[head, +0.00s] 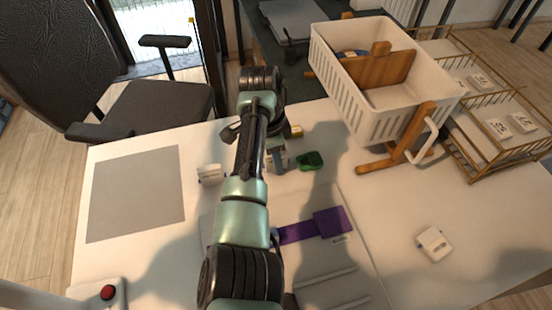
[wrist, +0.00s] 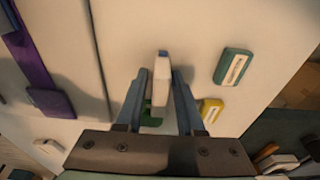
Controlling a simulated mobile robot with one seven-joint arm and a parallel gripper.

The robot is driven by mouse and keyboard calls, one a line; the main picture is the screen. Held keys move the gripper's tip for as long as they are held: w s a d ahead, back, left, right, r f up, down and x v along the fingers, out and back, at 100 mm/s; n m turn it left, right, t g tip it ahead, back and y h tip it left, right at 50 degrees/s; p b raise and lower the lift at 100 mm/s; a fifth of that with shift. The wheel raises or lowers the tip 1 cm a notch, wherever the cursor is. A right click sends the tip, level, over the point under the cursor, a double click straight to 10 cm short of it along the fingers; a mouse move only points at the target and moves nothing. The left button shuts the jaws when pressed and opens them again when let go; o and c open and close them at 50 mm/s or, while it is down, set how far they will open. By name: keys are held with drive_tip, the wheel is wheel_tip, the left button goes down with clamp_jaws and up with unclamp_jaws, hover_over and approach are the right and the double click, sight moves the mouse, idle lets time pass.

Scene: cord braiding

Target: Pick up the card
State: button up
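My gripper (head: 277,158) points down at the table, left of a green piece (head: 310,160). In the wrist view, the two blue-grey fingers (wrist: 161,92) are apart, with a narrow white thing (wrist: 161,78) with a blue end between them. It looks like a card seen on edge, but I cannot be sure. Thin gaps seem to show at its sides. The green piece shows partly hidden behind the fingers (wrist: 151,118). Other white pieces with small markings lie left of my gripper (head: 210,174) and at the right (head: 435,243).
A purple strap (head: 298,232) lies on a pale board near my arm. A yellow block (wrist: 211,110) and a teal block with a white label (wrist: 234,68) lie close to the right finger. A white basket (head: 350,98) on a wooden stand and wire trays (head: 497,150) stand at the right.

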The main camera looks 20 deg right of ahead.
clamp_jaws()
wheel_tip(320, 180, up, 10)
drive_tip(key=shift+r+p, duration=0.1)
drive_tip(key=shift+p, duration=0.35)
